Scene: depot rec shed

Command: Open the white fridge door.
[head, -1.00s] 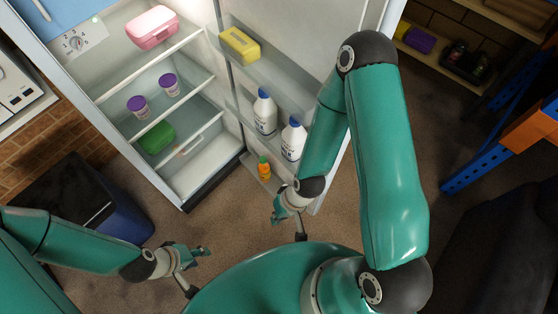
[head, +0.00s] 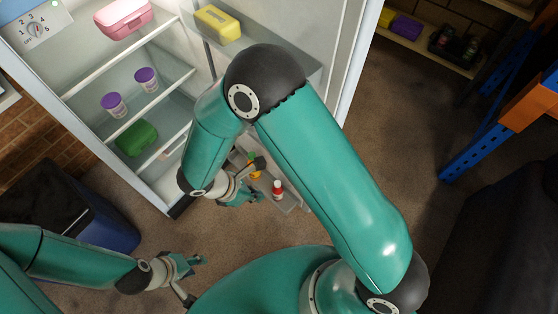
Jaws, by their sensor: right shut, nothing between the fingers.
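The white fridge (head: 150,188) stands at the upper left with its door (head: 352,75) swung wide open, its inner side facing me. The door's shelves show beside the lit interior. My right arm crosses in front of the door and hides much of it. My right gripper (head: 257,198) is shut and empty, in front of the door's lowest shelf (head: 288,203); I cannot tell whether it touches anything. My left gripper (head: 195,262) is low at the left, over the floor and apart from the fridge. Its fingers are too small to read.
The fridge holds a pink box (head: 123,18), purple-lidded tubs (head: 147,80) and a green box (head: 136,139). The door holds a yellow box (head: 218,23) and a red bottle (head: 277,190). A dark blue bin (head: 105,222) stands left. Open floor (head: 395,130) lies right of the door.

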